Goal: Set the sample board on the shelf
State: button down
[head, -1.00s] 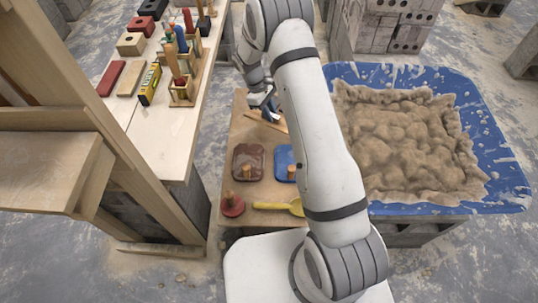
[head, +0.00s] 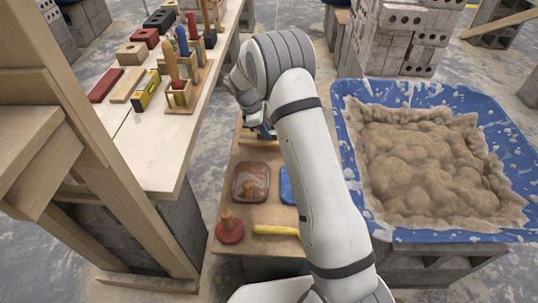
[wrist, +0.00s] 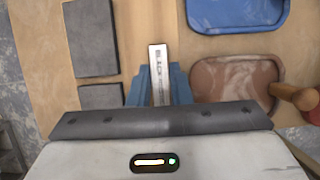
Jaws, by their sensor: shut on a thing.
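My gripper (wrist: 159,86) shows in the wrist view with its two blue fingers shut on a narrow piece. In the head view my gripper (head: 264,132) is mostly hidden by my arm, over the far part of a low wooden bench (head: 240,264), and the board cannot be made out. The wooden shelf (head: 25,140) stands at the left edge of the head view, well apart from my gripper.
Two dark grey slabs (wrist: 90,38) lie left of my fingers. A blue mortar tub (head: 345,135) stands right. A crowded worktable (head: 140,150) stands left.

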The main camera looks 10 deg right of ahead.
notch_tip(320, 180, down, 7)
jog(key=shift+f+b, duration=0.15)
jog(key=shift+b, duration=1)
jog(key=c, duration=1.3)
grip_release()
jog(key=shift+f, duration=0.1)
